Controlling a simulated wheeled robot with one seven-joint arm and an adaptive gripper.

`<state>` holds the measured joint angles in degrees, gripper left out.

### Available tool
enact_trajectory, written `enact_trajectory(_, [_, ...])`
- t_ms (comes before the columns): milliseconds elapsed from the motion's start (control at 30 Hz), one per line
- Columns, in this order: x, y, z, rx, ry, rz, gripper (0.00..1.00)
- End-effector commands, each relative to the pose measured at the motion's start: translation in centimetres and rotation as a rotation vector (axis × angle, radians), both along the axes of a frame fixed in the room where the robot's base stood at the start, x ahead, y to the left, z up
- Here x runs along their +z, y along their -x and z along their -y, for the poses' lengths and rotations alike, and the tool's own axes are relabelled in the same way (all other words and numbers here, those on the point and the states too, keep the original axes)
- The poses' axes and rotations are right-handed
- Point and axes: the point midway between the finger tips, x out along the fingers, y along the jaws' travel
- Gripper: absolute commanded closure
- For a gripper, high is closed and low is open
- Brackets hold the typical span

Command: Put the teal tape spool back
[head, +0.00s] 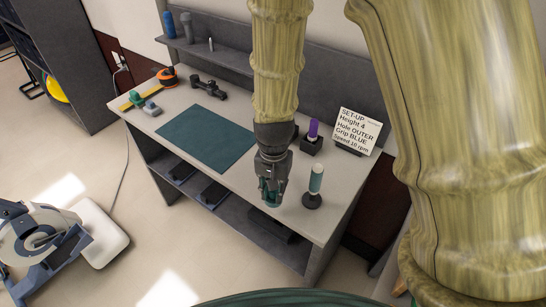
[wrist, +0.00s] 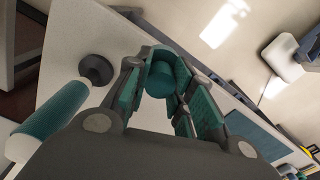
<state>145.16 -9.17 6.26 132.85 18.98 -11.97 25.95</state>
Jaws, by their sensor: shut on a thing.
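My gripper (head: 271,190) is shut on the teal tape spool (wrist: 160,78), a short cylinder between its fingers. The fingers' inner pads are also teal, and they partly cover the spool. In the head view the spool barely shows between the fingers. The gripper is over the grey bench (head: 345,190), near its front edge. Just right of it in the head view stands an upright post (head: 316,178) with teal and cream sections on a round dark base (head: 312,201). In the wrist view the post (wrist: 52,118) is at the left, apart from the fingers.
A purple-topped item on a black block (head: 311,147) and a set-up card (head: 357,130) stand behind the post. A dark teal mat (head: 207,138) lies left of my gripper. An orange-and-black item (head: 166,77) and a black tool (head: 208,88) sit farther left.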

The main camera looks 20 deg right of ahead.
Motion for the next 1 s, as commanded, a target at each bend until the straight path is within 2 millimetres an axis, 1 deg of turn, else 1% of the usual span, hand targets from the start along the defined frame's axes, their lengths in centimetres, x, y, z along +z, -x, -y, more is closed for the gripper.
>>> enact_trajectory(200, [-0.2,-4.2,1.7,-0.002,0.000,-0.002,1.00])
enact_trajectory(600, [-1.0,-11.7,4.3,0.001,0.000,-0.001,1.00])
enact_trajectory(700, [-1.2,-13.1,4.7,0.003,0.001,-0.003,1.00])
enact_trajectory(800, [-1.3,-14.0,5.0,0.003,0.000,-0.001,1.00])
enact_trajectory(1000, [-2.0,-14.2,5.1,0.003,0.000,-0.005,1.00])
